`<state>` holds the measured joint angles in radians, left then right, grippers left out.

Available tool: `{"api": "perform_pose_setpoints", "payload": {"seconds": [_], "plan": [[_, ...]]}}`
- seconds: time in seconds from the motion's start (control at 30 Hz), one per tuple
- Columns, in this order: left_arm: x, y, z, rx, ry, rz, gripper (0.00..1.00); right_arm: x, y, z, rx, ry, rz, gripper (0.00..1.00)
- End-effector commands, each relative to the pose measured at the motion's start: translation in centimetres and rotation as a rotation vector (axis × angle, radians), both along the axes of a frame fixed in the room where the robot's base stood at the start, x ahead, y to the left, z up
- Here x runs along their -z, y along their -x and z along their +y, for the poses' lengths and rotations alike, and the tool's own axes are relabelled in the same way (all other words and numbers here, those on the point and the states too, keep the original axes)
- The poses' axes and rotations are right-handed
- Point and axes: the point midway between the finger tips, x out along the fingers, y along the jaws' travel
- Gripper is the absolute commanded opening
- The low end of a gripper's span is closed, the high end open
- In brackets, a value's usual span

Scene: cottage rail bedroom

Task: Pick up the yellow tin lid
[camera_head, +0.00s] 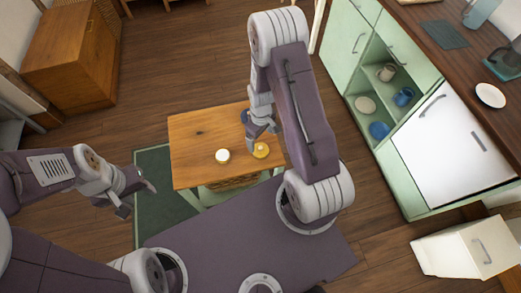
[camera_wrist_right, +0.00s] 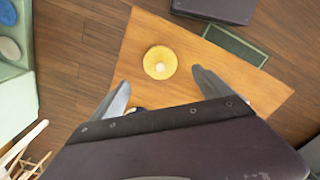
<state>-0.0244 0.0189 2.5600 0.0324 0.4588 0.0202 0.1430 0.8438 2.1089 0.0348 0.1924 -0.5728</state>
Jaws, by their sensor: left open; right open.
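I cannot tell the exact height gap. My left gripper (camera_head: 139,200) is open and empty, left of the table above the green mat.
A white round item (camera_head: 222,155) stands on the table left of the lid. A blue item (camera_head: 244,116) is partly hidden behind my right gripper. A green mat (camera_head: 165,215) lies on the floor. Green cabinets (camera_head: 385,135) with cups stand at right, a wooden chest (camera_head: 75,55) at upper left.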

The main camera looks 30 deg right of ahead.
Motion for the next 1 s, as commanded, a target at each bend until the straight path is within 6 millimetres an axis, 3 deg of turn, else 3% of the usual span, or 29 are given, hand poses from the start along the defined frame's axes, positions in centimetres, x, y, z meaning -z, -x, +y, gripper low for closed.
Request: {"api": "perform_pose_setpoints", "payload": {"seconds": [0.13,0.37,0.6,0.87,0.9,1.0], "plan": [[0.3,0.0,0.0,0.000,0.000,0.000,0.47,2.6,0.2,0.0,0.001,0.000,0.004,0.89],[0.4,0.0,0.0,0.000,0.000,0.000,0.47,3.8,0.1,0.1,0.000,-0.001,0.001,0.89],[1.1,0.0,0.0,0.000,0.000,0.000,0.47,8.0,0.2,0.2,0.000,0.001,0.002,0.89],[1.1,0.0,0.0,0.000,0.000,0.000,0.47,8.5,0.2,0.2,0.000,0.001,0.001,0.89],[1.1,0.0,0.0,0.000,0.000,0.000,0.47,8.5,0.2,0.2,0.000,0.001,0.001,0.86],[1.1,0.0,0.0,0.000,0.000,0.000,0.47,8.5,0.2,0.2,0.000,0.001,0.001,0.59]]}}
